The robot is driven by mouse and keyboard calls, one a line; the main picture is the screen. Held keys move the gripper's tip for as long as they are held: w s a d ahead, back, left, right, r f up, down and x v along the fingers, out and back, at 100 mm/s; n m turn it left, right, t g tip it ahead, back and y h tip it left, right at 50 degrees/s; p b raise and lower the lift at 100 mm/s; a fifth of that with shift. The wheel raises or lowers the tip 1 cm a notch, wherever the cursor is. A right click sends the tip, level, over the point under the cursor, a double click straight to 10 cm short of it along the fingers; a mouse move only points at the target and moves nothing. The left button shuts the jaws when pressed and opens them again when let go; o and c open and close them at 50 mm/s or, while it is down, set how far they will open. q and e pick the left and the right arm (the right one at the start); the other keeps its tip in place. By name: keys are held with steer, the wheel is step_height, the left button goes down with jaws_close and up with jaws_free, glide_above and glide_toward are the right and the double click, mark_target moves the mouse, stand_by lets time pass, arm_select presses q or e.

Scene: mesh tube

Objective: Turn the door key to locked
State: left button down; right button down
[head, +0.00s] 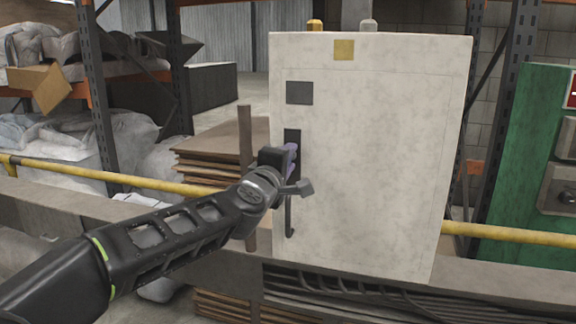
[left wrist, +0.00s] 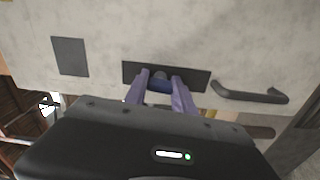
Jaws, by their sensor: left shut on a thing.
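The white cabinet door (head: 385,160) stands closed in front of me in the head view. A dark lock plate (head: 292,136) is at its left edge. It also shows in the left wrist view (left wrist: 196,80). My left gripper (head: 292,158) is at this plate, its purple fingers (left wrist: 160,90) shut on the key (left wrist: 160,86). Only a small dark part of the key shows between the fingers, so I cannot tell its turn angle. A dark door handle (head: 289,215) hangs just below the gripper. My right gripper is out of view.
A grey square panel (head: 299,93) sits above the lock plate. A yellow rail (head: 130,178) runs behind my left arm, and stacked brown boards (head: 212,160) stand left of the cabinet. A green cabinet (head: 530,150) is at the right.

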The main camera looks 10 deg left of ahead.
arm_select(q)
steer(key=shift+n, duration=0.6)
steer(key=c, duration=1)
jaws_free()
steer(key=shift+c, duration=0.2)
steer(key=s, duration=0.7)
steer(key=shift+s+a, duration=0.25)
steer(key=shift+s, duration=0.15)
